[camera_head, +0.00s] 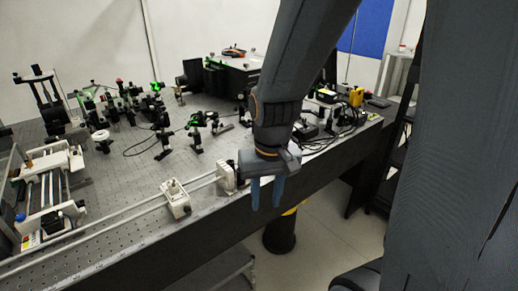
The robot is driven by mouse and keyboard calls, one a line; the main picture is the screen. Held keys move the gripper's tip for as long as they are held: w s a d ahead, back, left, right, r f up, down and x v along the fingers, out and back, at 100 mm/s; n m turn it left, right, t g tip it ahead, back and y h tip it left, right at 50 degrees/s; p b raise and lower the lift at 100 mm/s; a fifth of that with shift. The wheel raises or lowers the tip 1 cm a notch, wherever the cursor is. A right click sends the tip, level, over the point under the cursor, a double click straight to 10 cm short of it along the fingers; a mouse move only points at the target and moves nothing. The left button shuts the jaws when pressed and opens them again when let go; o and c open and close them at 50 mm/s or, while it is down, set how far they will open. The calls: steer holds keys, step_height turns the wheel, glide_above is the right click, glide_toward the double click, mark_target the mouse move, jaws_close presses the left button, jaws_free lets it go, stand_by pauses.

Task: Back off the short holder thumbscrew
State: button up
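A small white holder (175,198) sits on the long rail (120,218) along the table's front edge. A second white holder (227,178) stands farther right on the same rail, close to my gripper. I cannot tell from this view which of them is the short holder, and no thumbscrew can be made out clearly. My gripper (267,194) points down just right of the second holder, near the table's front edge. Its two blue fingers are apart with nothing seen between them. Whether it touches the holder cannot be told.
The perforated optical table (120,180) carries several black optic mounts (160,125) and cables. A white rail assembly (45,190) stands at the left. A black box (235,75) stands at the back. Electronics and a yellow item (356,96) lie at the right. Floor (325,215) shows in front.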

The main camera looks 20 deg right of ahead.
steer(key=w+d+r+m+g+y+b, duration=0.2)
steer(key=w+m+b, duration=0.2)
steer(key=w+m, duration=0.7)
steer(key=w+d+r+m+g+y+b, duration=0.1)
steer(key=w+d+r+m+y+b, duration=0.2)
steer(key=w+m, duration=0.8)
steer(key=shift+w+a+f+n+p, duration=0.1)
steer(key=shift+w+a+f+n, duration=0.3)
steer(key=shift+f, duration=0.9)
steer(key=shift+w+a+f+n+p, duration=0.1)
steer(key=shift+a+f+n, duration=0.45)
steer(key=shift+a+f, duration=0.5)
steer(key=shift+w+a+f+n+p, duration=0.1)
steer(key=shift+w+a+f+n, duration=0.25)
steer(key=shift+f, duration=1.15)
steer(key=shift+s+a, duration=0.1)
jaws_close()
